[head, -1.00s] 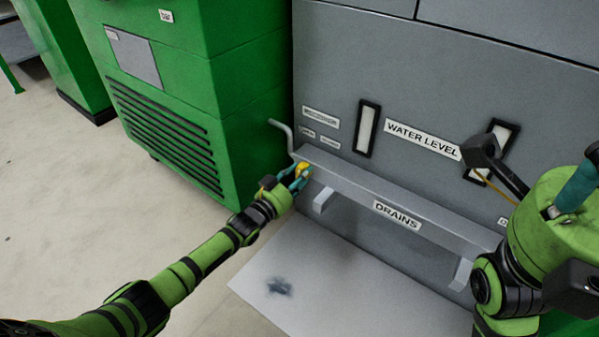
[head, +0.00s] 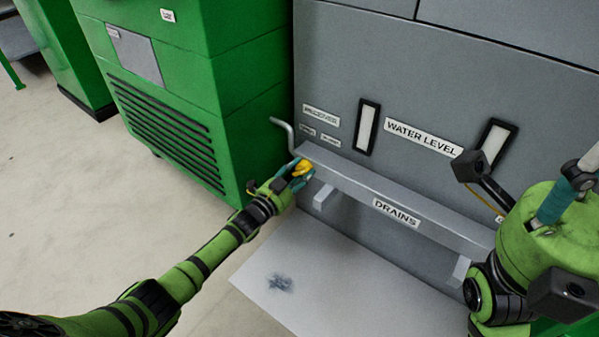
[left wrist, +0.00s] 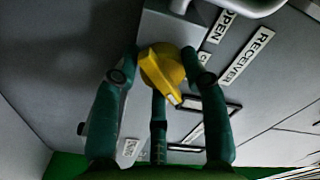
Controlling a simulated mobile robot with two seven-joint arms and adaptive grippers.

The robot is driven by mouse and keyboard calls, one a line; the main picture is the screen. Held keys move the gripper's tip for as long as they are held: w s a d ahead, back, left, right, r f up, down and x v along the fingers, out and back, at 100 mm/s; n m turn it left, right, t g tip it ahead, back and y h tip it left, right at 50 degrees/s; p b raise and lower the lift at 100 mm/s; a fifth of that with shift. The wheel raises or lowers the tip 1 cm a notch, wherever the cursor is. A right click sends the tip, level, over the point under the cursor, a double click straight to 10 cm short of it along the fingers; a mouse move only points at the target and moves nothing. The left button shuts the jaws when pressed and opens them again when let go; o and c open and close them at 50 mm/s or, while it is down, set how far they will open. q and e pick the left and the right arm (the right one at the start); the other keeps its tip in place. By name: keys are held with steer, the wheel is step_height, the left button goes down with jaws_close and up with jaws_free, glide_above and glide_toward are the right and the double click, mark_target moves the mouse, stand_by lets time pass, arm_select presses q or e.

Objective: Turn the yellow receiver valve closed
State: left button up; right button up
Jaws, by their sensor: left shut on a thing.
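The yellow receiver valve (head: 301,168) is a small yellow knob at the left end of the grey drains ledge, below the receiver label. My left gripper (head: 298,178) is shut on it, with teal fingers around the knob. In the left wrist view the yellow valve (left wrist: 163,72) sits between the teal fingers of my left gripper (left wrist: 160,85), its pointed handle slanting down and right. My right gripper shows only in part, as a teal finger (head: 562,198) at the right edge; its jaws cannot be made out.
The grey drains ledge (head: 365,185) runs right along the grey panel (head: 350,60). A bent grey pipe (head: 285,135) rises just left of the valve. A green cabinet (head: 180,90) stands close at the left. A pale sheet (head: 330,280) lies on the floor below.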

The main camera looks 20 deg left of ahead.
arm_select(q)
steer(key=shift+a+f, duration=0.15)
steer(key=shift+a, duration=0.3)
steer(key=o, duration=1.1)
steer(key=shift+d, duration=0.1)
steer(key=shift+s, duration=0.1)
steer(key=v, duration=1.1)
steer(key=shift+s, duration=0.4)
